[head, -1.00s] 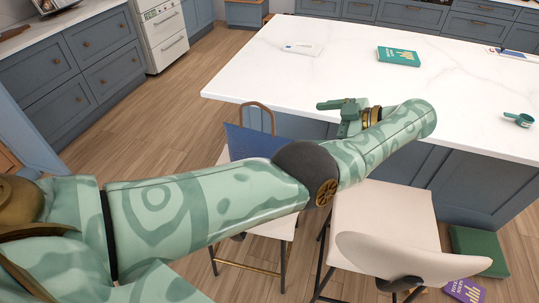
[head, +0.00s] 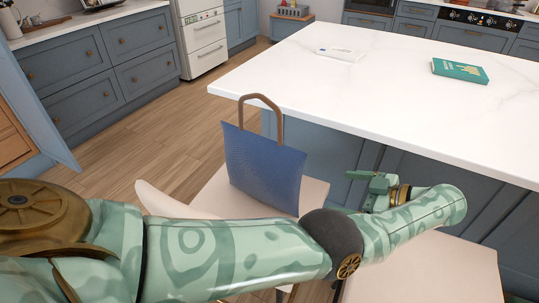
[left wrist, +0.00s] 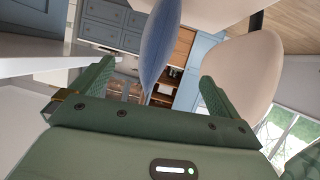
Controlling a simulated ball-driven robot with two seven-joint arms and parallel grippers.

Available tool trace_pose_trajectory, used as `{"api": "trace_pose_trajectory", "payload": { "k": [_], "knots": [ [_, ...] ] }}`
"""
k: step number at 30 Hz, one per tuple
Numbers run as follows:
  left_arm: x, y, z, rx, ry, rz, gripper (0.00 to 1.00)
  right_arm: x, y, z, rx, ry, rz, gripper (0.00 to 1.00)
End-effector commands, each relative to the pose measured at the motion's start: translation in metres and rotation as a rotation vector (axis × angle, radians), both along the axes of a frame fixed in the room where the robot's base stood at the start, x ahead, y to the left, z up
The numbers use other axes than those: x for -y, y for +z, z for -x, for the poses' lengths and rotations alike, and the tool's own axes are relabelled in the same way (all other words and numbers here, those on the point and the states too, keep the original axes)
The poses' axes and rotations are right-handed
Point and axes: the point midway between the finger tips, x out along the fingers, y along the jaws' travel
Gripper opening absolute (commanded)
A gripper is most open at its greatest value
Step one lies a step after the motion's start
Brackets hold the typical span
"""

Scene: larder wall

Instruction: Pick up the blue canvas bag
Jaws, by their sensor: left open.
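The blue canvas bag (head: 262,165) stands upright on the seat of a pale chair beside the island, its brown loop handle (head: 262,105) pointing up. My left forearm covers the bottom edge of the seat in front of it. My left gripper (head: 362,181) is open and empty, to the right of the bag and apart from it, beside the island's side. In the left wrist view the bag (left wrist: 160,42) shows edge-on as a narrow blue shape ahead, between the lines of the two open green fingers (left wrist: 158,80). My right gripper is out of view.
The white island top (head: 330,90) overhangs close behind the bag and gripper. A green book (head: 460,71) and a white item (head: 341,53) lie on it. A second pale seat (head: 425,270) is at lower right. Open wooden floor (head: 160,145) lies left of the bag.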

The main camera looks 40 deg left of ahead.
Motion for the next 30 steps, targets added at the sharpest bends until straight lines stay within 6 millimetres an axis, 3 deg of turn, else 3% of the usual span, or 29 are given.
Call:
{"api": "trace_pose_trajectory", "payload": {
  "k": [1,3,8,18,30],
  "knots": [
    [0.000,-0.028,-0.001,-0.020,0.000,0.000,1.00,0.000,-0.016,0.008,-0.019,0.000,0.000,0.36],
    [0.000,-0.037,-0.001,-0.025,0.000,0.000,1.00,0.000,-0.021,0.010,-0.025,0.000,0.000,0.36],
    [-0.012,-0.043,0.001,-0.025,-0.001,0.007,1.00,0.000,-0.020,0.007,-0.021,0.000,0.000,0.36],
    [-0.082,-0.074,0.012,-0.027,0.003,0.001,1.00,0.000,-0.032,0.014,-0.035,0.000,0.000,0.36],
    [-0.125,-0.091,0.018,-0.028,0.003,0.001,1.00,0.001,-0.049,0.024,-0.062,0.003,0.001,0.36]
  ]
}}
